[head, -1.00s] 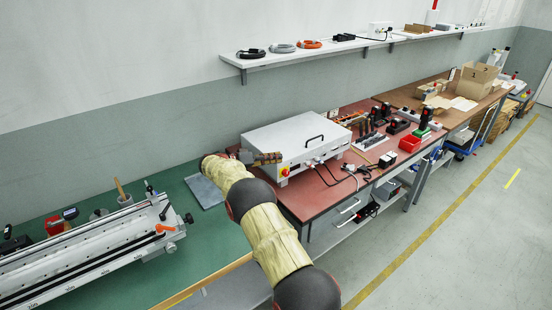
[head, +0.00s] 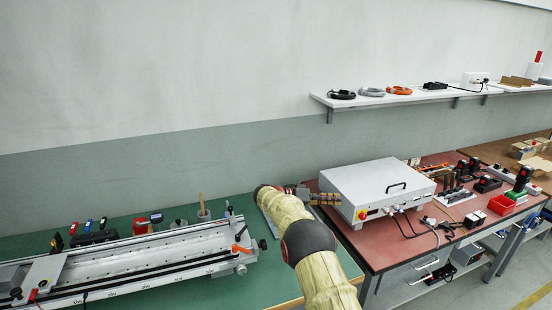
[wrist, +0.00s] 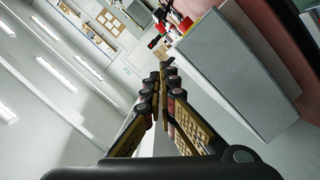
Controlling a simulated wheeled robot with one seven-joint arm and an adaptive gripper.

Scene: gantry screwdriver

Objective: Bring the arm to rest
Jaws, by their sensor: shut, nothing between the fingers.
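My gripper (head: 326,199) shows in the head view at the end of my tan-sleeved arm, pointing right. It is in front of the left side of the white control box. In the wrist view my gripper (wrist: 168,72) has its two fingers together at the tips, with nothing between them. My arm reaches up from the bottom of the head view, over the green bench top (head: 200,280).
The white control box (head: 375,185) stands on the red bench top (head: 450,215) close to my gripper. A long metal rail (head: 140,262) lies on the green bench at left. A wall shelf (head: 430,97) holds coiled cables. The wall above the green bench is bare.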

